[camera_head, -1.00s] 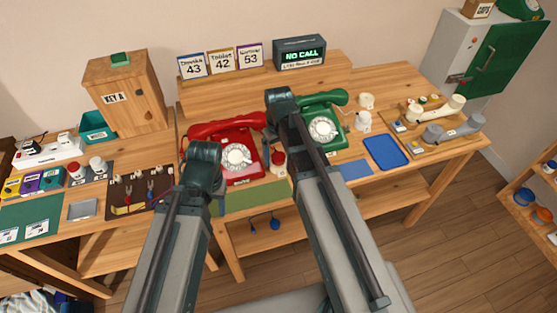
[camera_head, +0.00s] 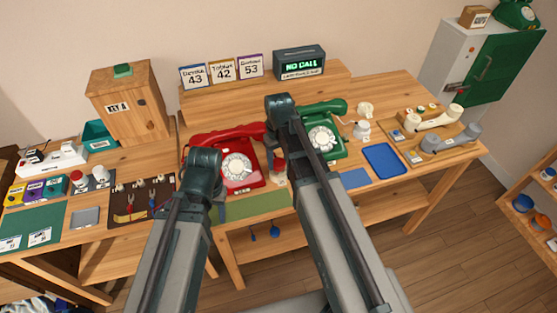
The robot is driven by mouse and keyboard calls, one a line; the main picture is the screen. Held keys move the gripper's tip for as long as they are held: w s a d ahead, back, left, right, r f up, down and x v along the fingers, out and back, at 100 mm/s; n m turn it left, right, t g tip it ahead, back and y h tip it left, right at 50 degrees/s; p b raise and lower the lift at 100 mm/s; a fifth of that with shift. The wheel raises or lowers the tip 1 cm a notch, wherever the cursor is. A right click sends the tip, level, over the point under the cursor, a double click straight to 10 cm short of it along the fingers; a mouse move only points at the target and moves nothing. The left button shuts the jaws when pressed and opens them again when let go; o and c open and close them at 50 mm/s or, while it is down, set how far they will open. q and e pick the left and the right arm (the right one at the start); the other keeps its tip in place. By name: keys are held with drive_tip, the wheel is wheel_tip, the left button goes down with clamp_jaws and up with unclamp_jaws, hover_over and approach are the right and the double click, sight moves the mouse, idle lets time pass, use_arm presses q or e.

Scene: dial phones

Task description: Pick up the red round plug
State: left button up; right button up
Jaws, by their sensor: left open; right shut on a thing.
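A small red-topped round piece, seen beside the red dial phone (camera_head: 240,165) a second ago, no longer shows its red top. A pale piece (camera_head: 280,179) shows there at the edge of my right arm. My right gripper is almost wholly hidden behind that arm and appears shut on the red round plug there; the hold itself is not clear. My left gripper (camera_head: 220,212) is open, mostly hidden behind its own arm, near the red phone's front left corner. Another red-topped white cylinder (camera_head: 77,180) stands on the left table.
A green dial phone (camera_head: 323,138) stands right of my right arm. A pale stand (camera_head: 362,131) and a blue tray (camera_head: 385,159) lie beyond it. A wooden cabinet (camera_head: 122,108) stands at the left. A green mat (camera_head: 255,203) lies along the front edge.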

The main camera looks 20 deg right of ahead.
drive_tip(key=shift+r+p, duration=0.5)
drive_tip(key=shift+r, duration=0.4)
drive_tip(key=shift+s+a+r+p, duration=0.15)
drive_tip(key=shift+a+r+p, duration=0.05)
drive_tip(key=shift+r+p, duration=0.1)
drive_tip(key=s+a, duration=0.3)
drive_tip(key=a, duration=0.3)
drive_tip(key=s+a, duration=0.4)
drive_tip(key=a, duration=0.3)
drive_tip(key=shift+s+a+r+p, duration=0.25)
drive_tip(key=shift+a+r+p, duration=0.05)
drive_tip(key=shift+r+p, duration=0.15)
drive_tip(key=shift+d, duration=0.1)
